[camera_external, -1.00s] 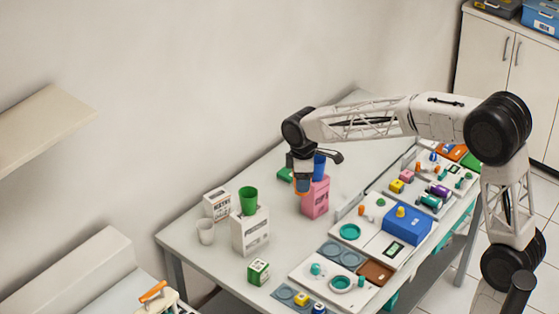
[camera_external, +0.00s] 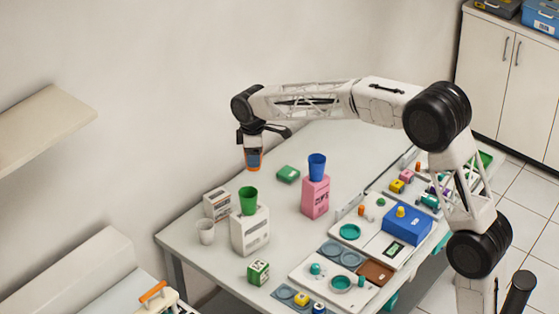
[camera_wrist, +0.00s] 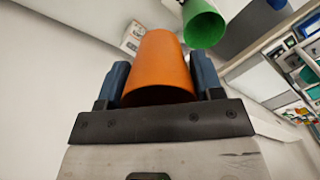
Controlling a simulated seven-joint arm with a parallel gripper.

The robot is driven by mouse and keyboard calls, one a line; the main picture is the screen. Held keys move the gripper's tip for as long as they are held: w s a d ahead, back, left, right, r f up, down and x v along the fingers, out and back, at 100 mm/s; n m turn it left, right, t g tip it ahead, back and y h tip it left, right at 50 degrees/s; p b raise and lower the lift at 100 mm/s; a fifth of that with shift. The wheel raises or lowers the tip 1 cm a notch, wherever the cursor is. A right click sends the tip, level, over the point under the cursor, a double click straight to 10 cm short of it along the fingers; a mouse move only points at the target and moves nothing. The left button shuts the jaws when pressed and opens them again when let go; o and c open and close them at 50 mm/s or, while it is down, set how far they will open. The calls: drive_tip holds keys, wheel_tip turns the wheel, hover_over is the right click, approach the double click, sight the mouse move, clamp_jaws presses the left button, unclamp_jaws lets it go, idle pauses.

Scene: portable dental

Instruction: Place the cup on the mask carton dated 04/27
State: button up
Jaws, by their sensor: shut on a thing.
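My gripper (camera_external: 253,152) is shut on an orange cup (camera_wrist: 160,68), which stands between the two blue fingers in the wrist view. It hangs in the air above the back of the table, between the green cup (camera_external: 248,200) and the pink carton (camera_external: 315,198). The green cup is on a large white carton (camera_external: 250,232). A blue cup (camera_external: 317,167) is on the pink carton. A smaller white carton (camera_external: 216,204) with dark lettering stands behind a white cup (camera_external: 205,231), its top bare. The dates on the cartons are too small to read.
A flat green box (camera_external: 288,174) lies behind the pink carton. A small green-and-white box (camera_external: 258,272) stands near the front. Trays and a blue box (camera_external: 407,224) fill the table's right side. The wall borders the back; bare tabletop (camera_external: 277,210) lies between the cartons.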

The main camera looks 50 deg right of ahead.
drive_tip(key=w+a+f, duration=0.2)
drive_tip(key=w+f, duration=0.1)
drive_tip(key=w, duration=1.2)
hover_over(217, 195)
drive_tip(key=shift+f, duration=2.55)
drive_tip(key=shift+f, duration=3.15)
drive_tip(key=shift+f, duration=1.85)
drive_tip(key=shift+f, duration=0.2)
